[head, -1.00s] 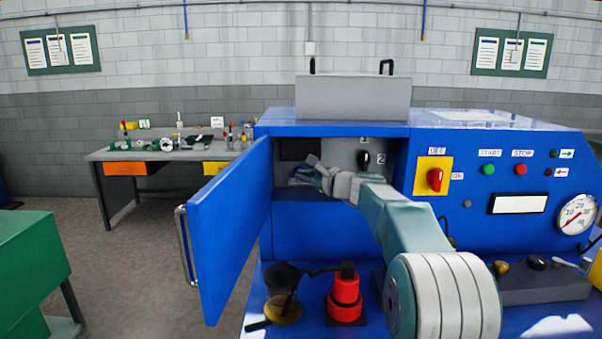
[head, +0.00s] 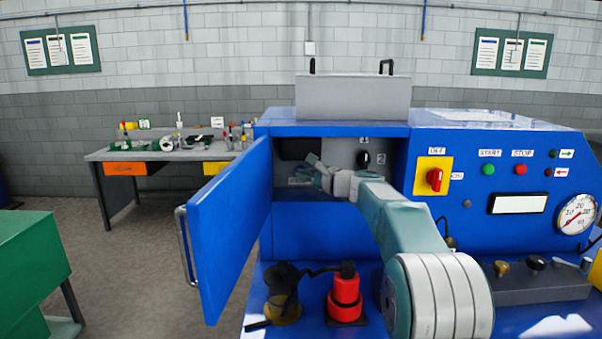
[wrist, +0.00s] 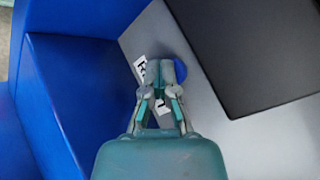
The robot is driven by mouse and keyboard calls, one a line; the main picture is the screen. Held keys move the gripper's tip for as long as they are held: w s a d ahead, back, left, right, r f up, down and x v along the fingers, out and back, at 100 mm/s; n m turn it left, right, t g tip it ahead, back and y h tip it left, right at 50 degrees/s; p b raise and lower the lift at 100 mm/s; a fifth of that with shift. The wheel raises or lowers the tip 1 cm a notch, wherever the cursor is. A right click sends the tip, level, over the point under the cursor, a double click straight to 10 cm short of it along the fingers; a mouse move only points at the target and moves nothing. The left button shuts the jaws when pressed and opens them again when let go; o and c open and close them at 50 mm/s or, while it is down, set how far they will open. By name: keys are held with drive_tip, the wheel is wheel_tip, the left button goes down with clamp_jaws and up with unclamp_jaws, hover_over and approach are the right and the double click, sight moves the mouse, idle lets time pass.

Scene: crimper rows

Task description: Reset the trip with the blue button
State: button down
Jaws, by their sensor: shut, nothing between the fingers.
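The blue button (wrist: 181,71) shows in the wrist view as a round blue edge on the grey panel, partly covered by my fingertips. A white label (wrist: 141,70) with dark letters lies beside it, also partly covered. My gripper (wrist: 160,66) is shut and empty, with its tips over or at the button; I cannot tell whether they touch it. In the head view my gripper (head: 314,162) reaches into the open cabinet compartment of the blue machine. The button cannot be made out there.
The blue cabinet door (head: 232,230) stands open left of my arm. A dark box (wrist: 255,45) sits on the panel near the gripper. A black knob (head: 363,158) is right of it inside the compartment. A red device (head: 345,296) stands on the ledge below my arm.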

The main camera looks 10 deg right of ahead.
drive_tip(key=shift+s+a, duration=0.15)
drive_tip(key=shift+s, duration=0.75)
drive_tip(key=shift+s+a, duration=0.25)
drive_tip(key=shift+s, duration=1)
drive_tip(key=shift+s+a, duration=0.25)
drive_tip(key=shift+s, duration=0.95)
